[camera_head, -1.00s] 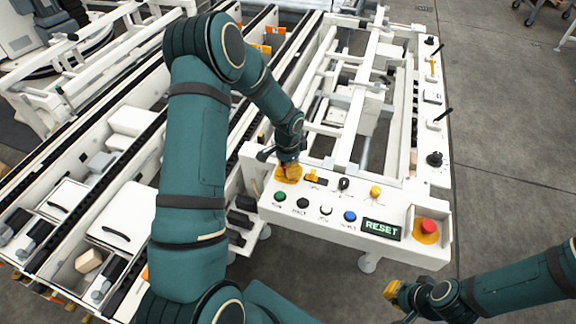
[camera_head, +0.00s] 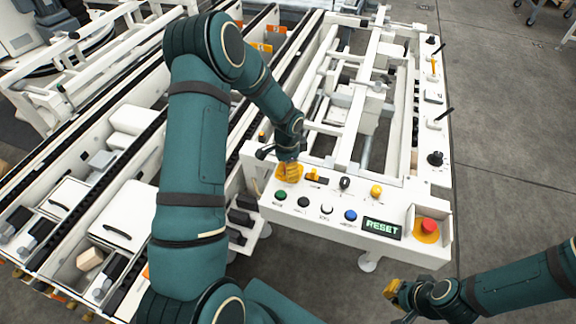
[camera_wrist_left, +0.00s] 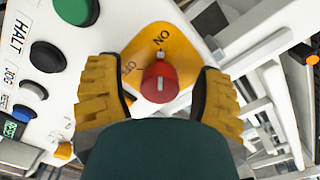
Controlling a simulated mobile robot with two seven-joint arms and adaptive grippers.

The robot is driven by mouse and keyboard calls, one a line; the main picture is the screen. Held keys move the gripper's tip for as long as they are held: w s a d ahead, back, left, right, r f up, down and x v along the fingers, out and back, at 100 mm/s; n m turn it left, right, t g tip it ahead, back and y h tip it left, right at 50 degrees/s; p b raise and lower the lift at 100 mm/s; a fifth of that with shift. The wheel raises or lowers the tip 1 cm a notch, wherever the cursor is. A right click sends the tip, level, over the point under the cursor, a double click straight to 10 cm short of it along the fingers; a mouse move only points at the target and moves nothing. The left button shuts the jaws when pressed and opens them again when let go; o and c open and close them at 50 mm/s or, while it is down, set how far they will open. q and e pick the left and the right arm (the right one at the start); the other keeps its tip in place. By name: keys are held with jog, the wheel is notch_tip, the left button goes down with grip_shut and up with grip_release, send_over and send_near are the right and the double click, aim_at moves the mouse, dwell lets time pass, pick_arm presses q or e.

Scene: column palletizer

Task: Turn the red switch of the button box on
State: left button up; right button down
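The red switch (camera_wrist_left: 159,82) is a round knob on a yellow plate (camera_wrist_left: 160,42) marked ON and OFF, seen in the left wrist view. A white mark on the knob lies near the ON side. The button box (camera_head: 300,222) is the white panel in the head view. My left gripper (camera_wrist_left: 160,92) is open, with its yellow fingers on either side of the knob and visible gaps to it. In the head view my left gripper (camera_head: 288,170) covers the switch. My right gripper (camera_head: 393,290) is low at the right, away from the box; its opening is unclear.
The panel also carries a green button (camera_head: 280,195), black, white and blue buttons, a RESET display (camera_head: 382,228) and a red emergency stop (camera_head: 428,226). Conveyor rails (camera_head: 75,150) lie to the left. Open floor (camera_head: 515,150) is at the right.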

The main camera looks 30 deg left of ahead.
pick_arm(q)
jog(key=shift+w, duration=0.1)
jog(key=shift+r, duration=0.25)
notch_tip(320, 180, up, 12)
jog(key=shift+f, duration=0.2)
dwell(0.6)
